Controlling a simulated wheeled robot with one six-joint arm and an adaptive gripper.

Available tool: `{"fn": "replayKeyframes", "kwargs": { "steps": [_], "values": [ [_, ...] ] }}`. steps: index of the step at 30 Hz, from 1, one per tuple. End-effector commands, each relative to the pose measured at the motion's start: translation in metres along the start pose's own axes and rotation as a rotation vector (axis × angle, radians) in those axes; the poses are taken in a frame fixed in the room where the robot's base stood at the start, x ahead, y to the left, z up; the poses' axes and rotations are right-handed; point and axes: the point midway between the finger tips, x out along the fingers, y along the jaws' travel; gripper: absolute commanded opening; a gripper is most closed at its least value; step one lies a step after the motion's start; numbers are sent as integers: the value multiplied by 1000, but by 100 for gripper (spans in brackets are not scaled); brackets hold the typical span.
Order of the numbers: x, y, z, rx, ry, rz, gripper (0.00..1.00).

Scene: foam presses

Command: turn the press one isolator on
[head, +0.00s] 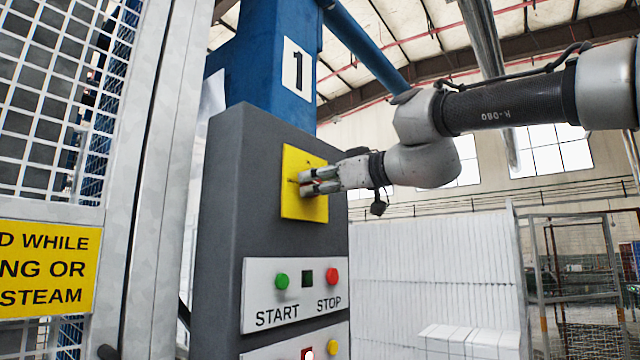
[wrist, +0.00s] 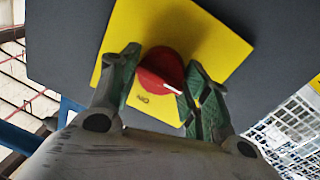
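The press one isolator is a round red knob (wrist: 160,68) on a yellow square plate (head: 290,207), on the upper front of a dark grey control cabinet (head: 228,230). The plate also shows in the wrist view (wrist: 215,45), tilted there. The knob has a white mark at its lower right edge, and the word ON shows on the plate near it. My gripper (head: 304,182) is at the plate. In the wrist view its green-padded fingers (wrist: 162,68) close on the knob from both sides. The head view hides most of the knob behind the fingers.
Below is a white panel (head: 290,262) with a green START button (head: 282,281) and red STOP button (head: 331,276). A blue column (head: 262,60) marked 1 rises behind the cabinet. A mesh guard (head: 45,130) with a yellow sign (head: 45,268) stands left. White foam blocks (head: 430,270) stand right.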

Motion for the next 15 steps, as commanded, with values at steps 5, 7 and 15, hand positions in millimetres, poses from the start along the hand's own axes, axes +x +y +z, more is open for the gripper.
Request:
{"fn": "replayKeyframes", "kwargs": {
  "steps": [5, 7, 15],
  "values": [
    [0, -1, 0, 7, -2, -3, 23],
    [0, -1, 0, 17, -3, -3, 23],
    [0, -1, 0, 138, -14, -7, 23]
  ]
}}
